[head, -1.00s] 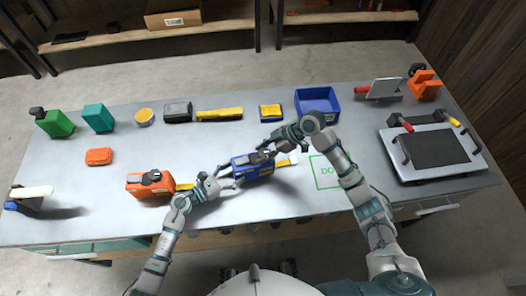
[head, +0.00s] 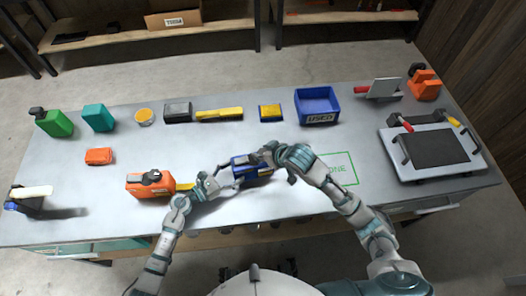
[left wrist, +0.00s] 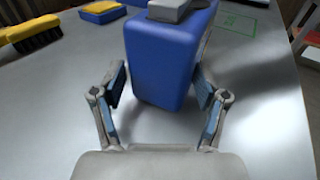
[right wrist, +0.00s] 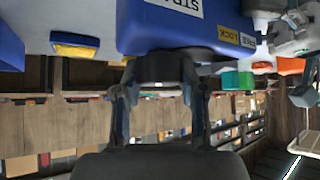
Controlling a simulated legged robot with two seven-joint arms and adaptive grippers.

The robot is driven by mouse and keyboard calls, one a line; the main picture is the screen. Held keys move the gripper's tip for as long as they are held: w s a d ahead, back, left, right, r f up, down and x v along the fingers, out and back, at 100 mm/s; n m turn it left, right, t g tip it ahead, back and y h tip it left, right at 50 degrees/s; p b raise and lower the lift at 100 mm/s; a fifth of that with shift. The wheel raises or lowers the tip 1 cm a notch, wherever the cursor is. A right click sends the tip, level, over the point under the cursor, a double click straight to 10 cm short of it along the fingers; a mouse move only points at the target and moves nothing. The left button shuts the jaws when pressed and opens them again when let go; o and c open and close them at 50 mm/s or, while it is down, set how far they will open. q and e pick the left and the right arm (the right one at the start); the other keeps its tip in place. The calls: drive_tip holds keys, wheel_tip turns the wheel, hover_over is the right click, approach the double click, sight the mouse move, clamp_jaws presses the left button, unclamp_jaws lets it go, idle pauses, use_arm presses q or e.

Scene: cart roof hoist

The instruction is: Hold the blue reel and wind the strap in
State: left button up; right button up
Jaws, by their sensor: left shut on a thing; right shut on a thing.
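The blue reel (head: 238,162) lies near the middle of the bench, between my two grippers. My left gripper (head: 228,178) is shut on the left end of its body. In the left wrist view the blue body (left wrist: 165,65) is between the two fingers. My right gripper (head: 266,157) is over the reel from above right, shut on a dark crank part (right wrist: 165,66). The strap's free end is hidden behind my right arm.
An orange reel-like unit (head: 148,187) sits just left of my left gripper. A blue USED bin (head: 317,106), yellow-handled brush (head: 218,115) and other items line the back. A green outlined DONE area (head: 340,168) is at right, with a clamped dark plate (head: 436,148) beyond.

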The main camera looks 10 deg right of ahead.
drive_tip(key=m, duration=0.1)
drive_tip(key=m+h, duration=0.1)
drive_tip(key=m+t+h, duration=0.1)
drive_tip(key=shift+s+a+f+m, duration=0.2)
drive_tip(key=shift+a+m, duration=0.1)
drive_tip(key=shift+m, duration=0.1)
drive_tip(key=m+h, duration=0.3)
drive_tip(key=shift+m, duration=0.3)
drive_tip(key=m+g+h, duration=0.1)
drive_tip(key=m+h, duration=0.4)
drive_tip(key=m, duration=0.1)
drive_tip(key=shift+w, duration=0.1)
drive_tip(key=shift+m, duration=0.4)
drive_tip(key=o, duration=1.2)
drive_tip(key=shift+w+d+r, duration=0.1)
drive_tip(key=shift+r, duration=0.1)
